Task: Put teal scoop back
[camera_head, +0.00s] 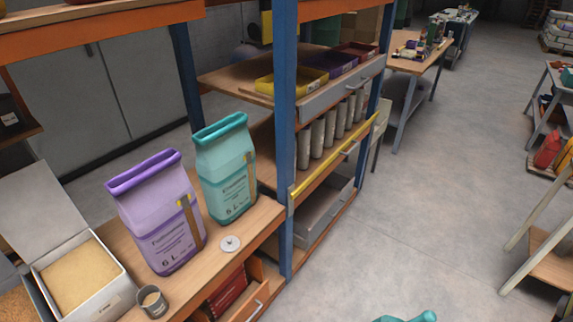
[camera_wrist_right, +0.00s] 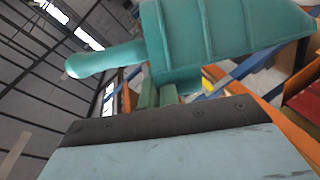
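The teal scoop (camera_wrist_right: 215,45) fills the top of the right wrist view, with its rounded handle (camera_wrist_right: 105,60) pointing left and its ribbed body to the right. My right gripper (camera_wrist_right: 157,93) appears shut on it near where handle and body meet; the scoop partly hides the fingertips. In the head view only a teal piece (camera_head: 405,317), apparently the same scoop, shows at the bottom edge, over the floor and right of the bench. My right gripper is outside the head view. My left gripper is in neither view.
A purple bag (camera_head: 160,220) and a teal bag (camera_head: 226,175) stand upright on the wooden bench (camera_head: 215,255). A bin of grain (camera_head: 80,275), a metal cup (camera_head: 152,302) and a white disc (camera_head: 230,244) are nearby. A blue post (camera_head: 284,130) rises at the bench's right.

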